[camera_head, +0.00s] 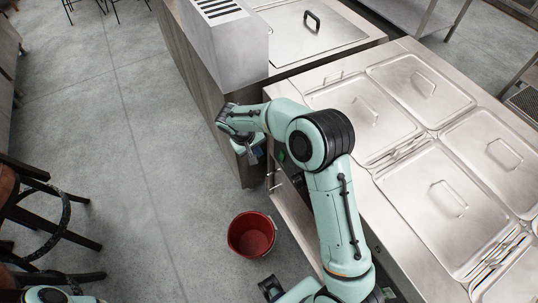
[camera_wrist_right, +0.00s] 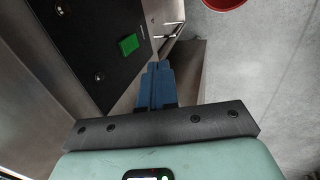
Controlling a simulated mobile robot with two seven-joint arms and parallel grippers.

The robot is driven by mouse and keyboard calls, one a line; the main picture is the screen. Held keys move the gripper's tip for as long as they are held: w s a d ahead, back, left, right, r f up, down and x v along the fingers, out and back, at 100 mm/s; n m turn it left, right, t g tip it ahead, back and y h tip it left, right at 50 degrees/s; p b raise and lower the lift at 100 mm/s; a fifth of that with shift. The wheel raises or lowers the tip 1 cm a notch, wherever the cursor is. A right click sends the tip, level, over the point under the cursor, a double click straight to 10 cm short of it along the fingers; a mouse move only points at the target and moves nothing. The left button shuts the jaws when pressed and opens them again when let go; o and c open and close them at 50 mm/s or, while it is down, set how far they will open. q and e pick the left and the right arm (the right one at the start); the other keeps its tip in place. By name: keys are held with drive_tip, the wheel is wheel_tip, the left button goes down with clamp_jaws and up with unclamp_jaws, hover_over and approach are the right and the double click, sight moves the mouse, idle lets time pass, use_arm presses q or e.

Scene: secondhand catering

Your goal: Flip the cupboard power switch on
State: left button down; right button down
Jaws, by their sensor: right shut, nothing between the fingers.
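The green power switch (camera_wrist_right: 129,44) sits on a black panel (camera_wrist_right: 90,40) on the cupboard front, in the upper left of the right wrist view. A small green spot of it (camera_head: 282,156) shows beside my right arm in the head view. My right gripper (camera_wrist_right: 158,66) is shut and empty, its blue fingers together. The fingertips are below and to the right of the switch in the wrist view, apart from it. In the head view the right gripper (camera_head: 258,154) hangs by the cupboard front, partly hidden by its own wrist. My left gripper does not show.
A red bucket (camera_head: 252,235) stands on the floor by the counter and shows in the wrist view (camera_wrist_right: 224,2). A metal handle (camera_wrist_right: 168,34) is right of the panel. Lidded steel pans (camera_head: 410,85) fill the countertop. Stools (camera_head: 40,215) stand at left; the floor between is clear.

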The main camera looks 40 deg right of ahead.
sight(282, 156)
drive_tip(key=shift+s, duration=0.1)
drive_tip(key=d+f+p, duration=0.1)
drive_tip(key=d+f, duration=0.6)
drive_tip(key=f, duration=0.3)
drive_tip(key=shift+s, duration=0.35)
drive_tip(key=shift+d+f+h+b, duration=0.1)
drive_tip(key=shift+d+h+b, duration=0.2)
drive_tip(key=shift+b, duration=0.5)
